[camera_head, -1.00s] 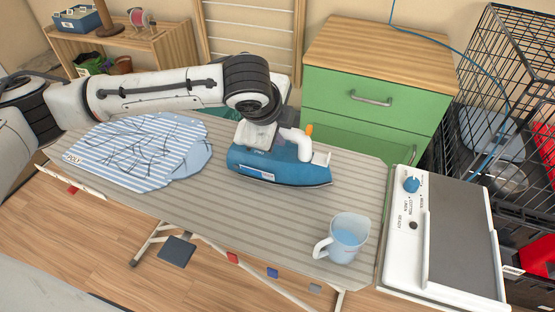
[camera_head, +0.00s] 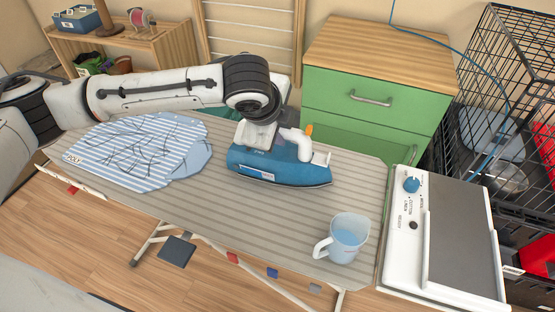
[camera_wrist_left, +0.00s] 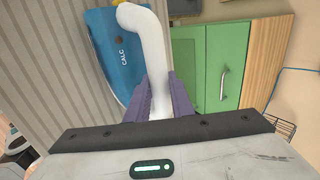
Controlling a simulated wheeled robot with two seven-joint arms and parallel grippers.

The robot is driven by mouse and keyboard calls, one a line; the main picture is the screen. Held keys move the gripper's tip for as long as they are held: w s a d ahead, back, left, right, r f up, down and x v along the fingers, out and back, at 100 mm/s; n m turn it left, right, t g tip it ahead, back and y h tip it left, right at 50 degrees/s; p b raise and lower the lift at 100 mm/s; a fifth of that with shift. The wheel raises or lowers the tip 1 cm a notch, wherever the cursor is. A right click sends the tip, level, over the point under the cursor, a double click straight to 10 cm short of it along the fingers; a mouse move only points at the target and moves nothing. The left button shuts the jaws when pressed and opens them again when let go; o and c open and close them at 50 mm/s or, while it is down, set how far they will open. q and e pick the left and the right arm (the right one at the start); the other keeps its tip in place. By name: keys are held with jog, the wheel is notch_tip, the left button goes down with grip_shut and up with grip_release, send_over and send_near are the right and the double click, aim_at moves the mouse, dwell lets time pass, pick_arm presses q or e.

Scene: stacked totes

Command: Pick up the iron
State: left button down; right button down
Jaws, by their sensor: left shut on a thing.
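The blue iron (camera_head: 282,169) with a white handle is on the striped ironing board (camera_head: 235,215), right of its middle. I cannot tell whether its sole still touches the board. My left gripper (camera_head: 270,137) comes down over the iron from the left and is shut on its white handle. The fingertips are mostly hidden in the head view. My right gripper is not in view.
A crumpled striped cloth (camera_head: 140,150) lies on the board's left part. A measuring jug (camera_head: 347,240) stands near the board's front right. A white control unit (camera_head: 407,235) adjoins the right edge. A green drawer cabinet (camera_head: 375,100) stands behind.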

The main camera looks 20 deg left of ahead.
pick_arm(q)
jog(key=shift+w+r, duration=0.15)
jog(key=shift+r, duration=0.5)
notch_tip(320, 180, up, 9)
jog(key=shift+r, duration=0.1)
dwell(0.3)
jog(key=c, duration=2.2)
grip_release()
jog(key=shift+d, duration=0.1)
grip_shut()
